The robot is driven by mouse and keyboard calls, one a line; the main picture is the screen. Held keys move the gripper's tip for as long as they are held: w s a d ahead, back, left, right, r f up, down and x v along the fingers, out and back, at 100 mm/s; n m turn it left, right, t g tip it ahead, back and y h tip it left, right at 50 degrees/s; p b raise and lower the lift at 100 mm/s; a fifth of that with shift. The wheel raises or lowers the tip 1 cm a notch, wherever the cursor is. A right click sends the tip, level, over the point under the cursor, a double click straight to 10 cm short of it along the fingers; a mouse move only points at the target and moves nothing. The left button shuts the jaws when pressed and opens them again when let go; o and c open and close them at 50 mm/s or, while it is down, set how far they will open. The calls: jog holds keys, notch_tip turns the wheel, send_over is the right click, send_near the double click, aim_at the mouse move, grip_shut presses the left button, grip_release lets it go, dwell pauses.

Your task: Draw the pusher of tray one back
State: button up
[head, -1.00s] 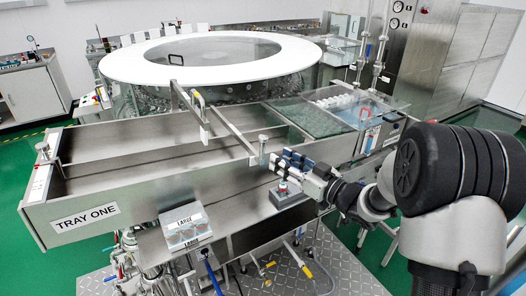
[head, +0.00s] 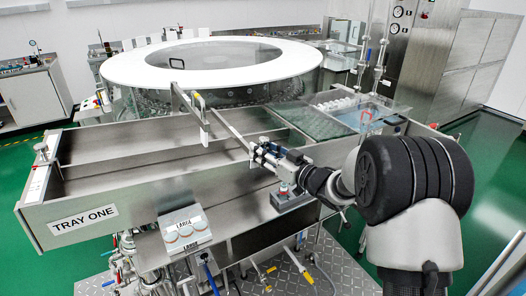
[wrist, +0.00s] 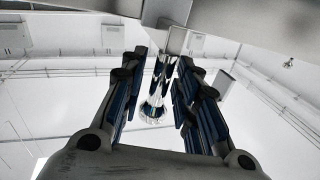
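Tray one (head: 150,185) is the long steel trough across the middle of the head view, with a "TRAY ONE" label on its left front. A steel bar (head: 228,128), which looks like its pusher, runs slantwise over the trough toward the front right wall. My gripper (head: 262,152) is at the near end of this bar, by the front wall, and hides that end. In the wrist view, the blue-padded fingers (wrist: 163,60) stand apart, with a steel part (wrist: 175,40) between their tips. I cannot tell whether they touch it.
The white-rimmed rotary table (head: 115,70) stands behind the trough. A "LARGE" box (head: 184,230) and a red-topped control box (head: 291,200) sit in front of it. A clear-covered section (head: 315,120) with white items lies at the right.

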grip_shut()
jog(key=shift+s+a, duration=0.1)
dwell(0.5)
